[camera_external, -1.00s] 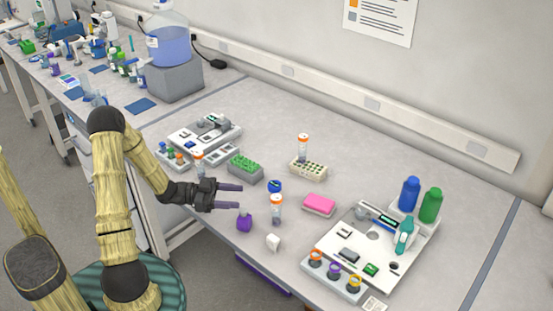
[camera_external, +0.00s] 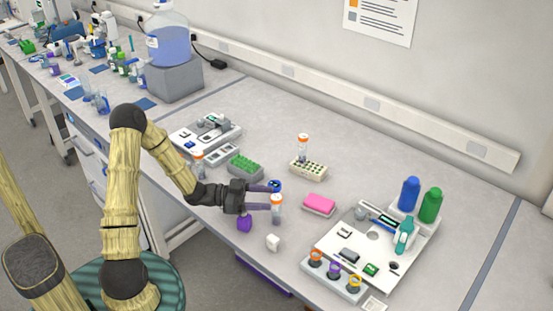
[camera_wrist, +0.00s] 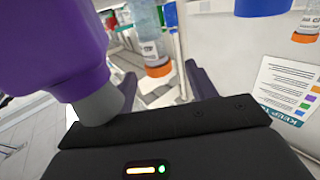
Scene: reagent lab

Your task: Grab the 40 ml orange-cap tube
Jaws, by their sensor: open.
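Three orange-cap tubes show in the external view; I cannot read a volume on any. One tube (camera_external: 276,214) stands upright on the bench at my gripper's fingertips. Another tube (camera_external: 303,144) stands in the cream rack, and a third (camera_external: 198,165) is at the left, near the scale. My gripper (camera_external: 272,196) is open and empty, fingers pointing right. In the wrist view, an orange-cap tube (camera_wrist: 153,45) appears upside down between the two fingers of my gripper (camera_wrist: 160,82); contact cannot be told. Another orange cap (camera_wrist: 304,38) shows at the right edge.
A purple item (camera_external: 244,223) sits just below my gripper and looms large in the wrist view (camera_wrist: 50,45). A blue-topped item (camera_external: 274,185) is beside the upper finger. A white block (camera_external: 273,242), pink box (camera_external: 319,204) and green rack (camera_external: 245,166) stand around.

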